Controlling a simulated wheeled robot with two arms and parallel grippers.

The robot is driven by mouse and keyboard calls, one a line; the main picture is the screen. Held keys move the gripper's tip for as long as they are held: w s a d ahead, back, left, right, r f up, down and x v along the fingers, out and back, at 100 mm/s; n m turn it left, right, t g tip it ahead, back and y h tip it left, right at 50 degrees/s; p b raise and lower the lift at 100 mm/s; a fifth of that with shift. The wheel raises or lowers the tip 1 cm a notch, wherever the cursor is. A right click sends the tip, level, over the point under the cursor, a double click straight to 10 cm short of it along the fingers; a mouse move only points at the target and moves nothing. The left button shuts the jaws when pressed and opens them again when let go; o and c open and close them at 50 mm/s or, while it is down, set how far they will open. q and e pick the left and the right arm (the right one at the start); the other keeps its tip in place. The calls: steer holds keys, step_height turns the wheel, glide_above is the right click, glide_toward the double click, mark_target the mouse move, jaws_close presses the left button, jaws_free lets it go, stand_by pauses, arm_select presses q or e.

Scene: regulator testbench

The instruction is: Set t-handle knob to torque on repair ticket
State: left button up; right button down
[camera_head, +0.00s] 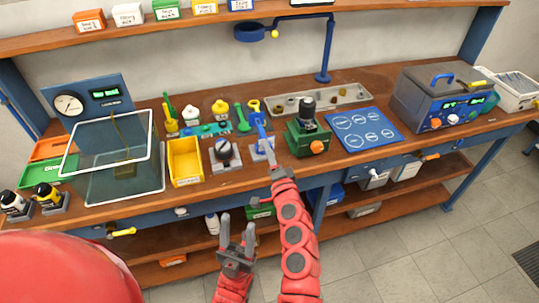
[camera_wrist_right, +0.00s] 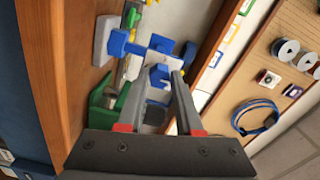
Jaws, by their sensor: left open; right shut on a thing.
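The blue T-handle knob (camera_head: 261,128) stands on a small light block (camera_head: 257,155) near the bench's front edge, left of the green fixture. My right gripper (camera_head: 268,147) reaches it from the front and is shut on it. In the right wrist view a blue piece of the knob (camera_wrist_right: 158,74) lies between the tips of my right gripper (camera_wrist_right: 159,80), with more blue arms beyond. The fingers and arm hide part of the knob and block. My left gripper (camera_head: 237,238) is open and empty in front of the bench, below its top. I cannot make out a repair ticket.
A black round knob on a grey base (camera_head: 224,152) and a yellow bin (camera_head: 184,160) stand left of the T-handle. The green fixture (camera_head: 308,135) stands close on its right. A blue panel with a dial (camera_head: 68,104) and green display is at the back left.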

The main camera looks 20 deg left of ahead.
stand_by(0.4)
steer(key=c, duration=0.6)
jaws_free()
steer(key=shift+o, duration=0.2)
steer(key=b+v, duration=0.2)
steer(key=v, duration=1.5)
steer(key=shift+s+b, duration=0.2)
steer(key=shift+b, duration=0.2)
steer(key=shift+d, duration=0.15)
